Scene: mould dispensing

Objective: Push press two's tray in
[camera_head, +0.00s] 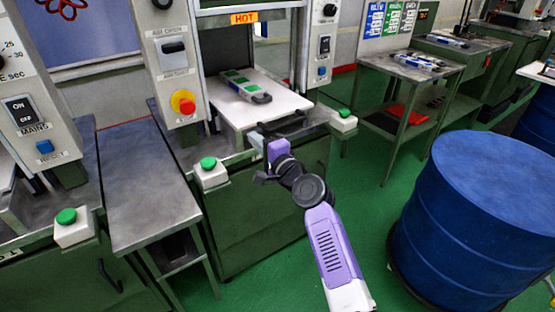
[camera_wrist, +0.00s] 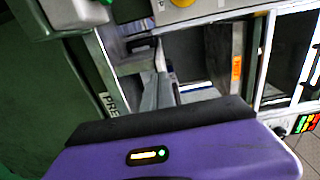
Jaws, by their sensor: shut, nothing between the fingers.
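The white tray (camera_head: 262,103) of the middle press is slid out toward me. A grey and green mould (camera_head: 245,86) lies on it. A dark handle (camera_head: 291,126) shows at the tray's front edge. My gripper (camera_head: 257,137) is shut and empty at the tray's front edge, left of the handle's middle. I cannot tell whether it touches the tray or handle. In the wrist view, my gripper (camera_wrist: 160,93) points toward the press opening, and the purple wrist body hides the lower part. Only "PRE" shows of the press label, so its number is hidden.
A control box with a red emergency button (camera_head: 183,102) stands left of the tray. Green buttons (camera_head: 208,163) and (camera_head: 344,113) flank the press front. An orange HOT sign (camera_head: 244,17) hangs above the opening. A blue drum (camera_head: 480,210) stands right; green floor between is clear.

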